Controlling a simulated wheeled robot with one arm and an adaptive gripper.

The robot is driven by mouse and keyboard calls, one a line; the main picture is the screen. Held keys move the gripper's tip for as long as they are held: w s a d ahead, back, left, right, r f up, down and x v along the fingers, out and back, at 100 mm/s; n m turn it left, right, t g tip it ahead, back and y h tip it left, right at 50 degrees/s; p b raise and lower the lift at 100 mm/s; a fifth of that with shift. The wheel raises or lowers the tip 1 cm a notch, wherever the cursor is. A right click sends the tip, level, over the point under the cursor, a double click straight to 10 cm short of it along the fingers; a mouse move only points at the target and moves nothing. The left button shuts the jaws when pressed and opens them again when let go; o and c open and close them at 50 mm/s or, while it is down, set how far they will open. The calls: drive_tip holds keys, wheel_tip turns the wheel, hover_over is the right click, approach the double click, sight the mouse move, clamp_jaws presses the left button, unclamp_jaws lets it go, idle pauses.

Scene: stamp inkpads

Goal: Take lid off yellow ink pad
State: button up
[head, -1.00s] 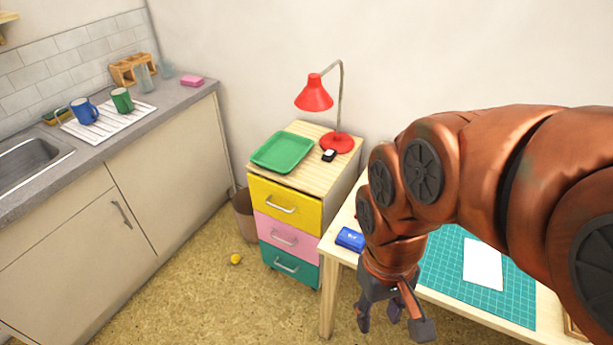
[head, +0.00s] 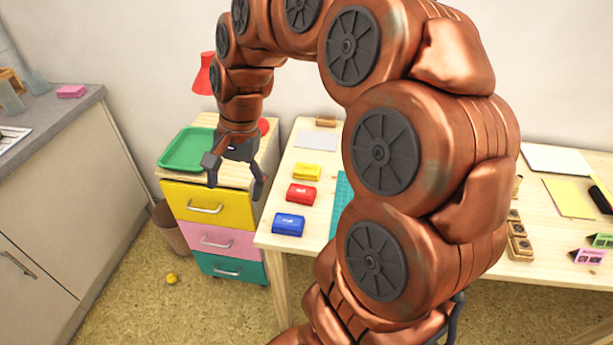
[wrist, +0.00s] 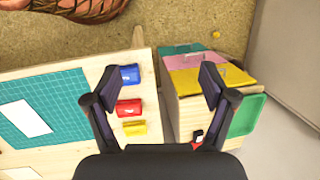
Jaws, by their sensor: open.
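The yellow ink pad (head: 306,172) lies on the wooden table, behind the red ink pad (head: 301,194) and the blue ink pad (head: 288,224) in a row near the table's left edge. All three look closed. In the wrist view the yellow pad (wrist: 135,128) is beside the left finger, below the red and blue pads. My gripper (head: 234,188) is open and empty. It hangs in front of the drawer unit, left of the pads and apart from them. In the wrist view its fingers (wrist: 160,80) are spread, with the gap between table and drawer unit between them.
The drawer unit (head: 206,202) holds a green tray (head: 187,150) and a red lamp (head: 203,78). A green cutting mat (wrist: 50,110) with white paper lies beside the pads. Stamps (head: 519,238) and cards stand at the table's right. My arm hides the table's middle.

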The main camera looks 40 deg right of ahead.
drive_tip(key=w+d+f+m+b, duration=0.25)
drive_tip(key=w+d+m, duration=0.2)
drive_tip(key=d, duration=0.25)
drive_tip(key=m+t+b, duration=0.3)
drive_tip(key=m+b, duration=0.1)
drive_tip(key=m, duration=0.9)
approach(309, 168)
drive_tip(key=shift+a+f, duration=0.3)
drive_tip(key=shift+f, duration=0.5)
drive_tip(key=shift+w+x, duration=0.1)
drive_tip(key=shift+x, duration=1.55)
drive_tip(key=shift+w+x, duration=0.15)
drive_tip(key=shift+x, duration=1.55)
drive_tip(key=shift+d, duration=0.1)
drive_tip(key=shift+c, duration=0.2)
drive_tip(key=c, duration=0.9)
drive_tip(key=shift+r, duration=0.15)
